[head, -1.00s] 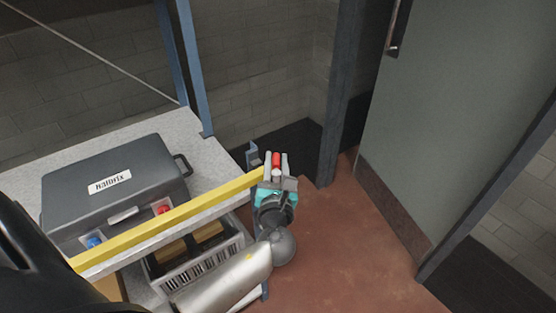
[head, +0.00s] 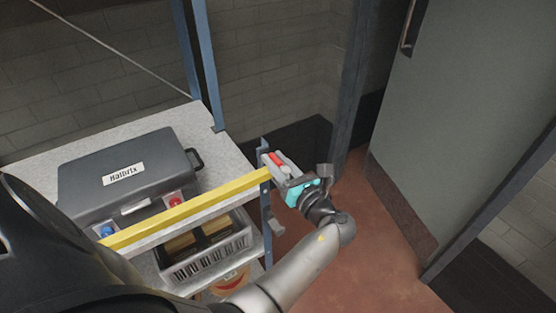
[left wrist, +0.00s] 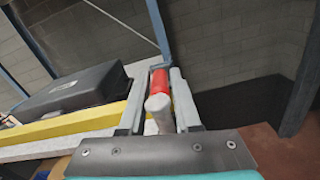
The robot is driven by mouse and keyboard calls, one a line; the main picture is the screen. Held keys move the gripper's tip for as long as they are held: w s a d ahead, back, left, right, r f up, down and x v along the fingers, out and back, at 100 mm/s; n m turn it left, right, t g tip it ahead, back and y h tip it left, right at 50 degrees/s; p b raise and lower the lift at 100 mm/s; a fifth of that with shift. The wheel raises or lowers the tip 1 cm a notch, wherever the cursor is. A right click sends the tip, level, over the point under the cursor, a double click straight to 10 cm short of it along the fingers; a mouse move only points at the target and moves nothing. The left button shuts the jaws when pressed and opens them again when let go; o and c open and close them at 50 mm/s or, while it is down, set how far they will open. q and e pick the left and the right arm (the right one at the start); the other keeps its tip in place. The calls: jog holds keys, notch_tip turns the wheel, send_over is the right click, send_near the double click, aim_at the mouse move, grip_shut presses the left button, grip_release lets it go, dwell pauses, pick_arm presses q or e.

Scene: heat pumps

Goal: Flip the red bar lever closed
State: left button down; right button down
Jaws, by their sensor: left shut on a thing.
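The red bar lever (head: 277,159) is at the right end of the yellow bar, by the blue upright. Only its red handle shows clearly; the rest is hidden by the gripper. My left gripper (head: 272,158) comes from the lower right, its fingers on both sides of the red handle and shut on it. In the left wrist view the red handle (left wrist: 161,77) with its pale grey end lies lengthwise between the two grey fingertips (left wrist: 158,75). My right gripper is not in view.
The yellow bar (head: 190,209) runs along the shelf's front edge. Behind it a grey case (head: 125,170) sits on the pale shelf (head: 228,153), with red and blue knobs in front. A grey crate (head: 212,261) stands below. Red-brown floor (head: 385,255) is free at right, before a grey door (head: 452,110).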

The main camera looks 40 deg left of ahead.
pick_arm(q)
jog(key=shift+s, duration=0.1)
dwell(0.3)
jog(key=c, duration=0.8)
grip_release()
jog(key=shift+o, duration=0.2)
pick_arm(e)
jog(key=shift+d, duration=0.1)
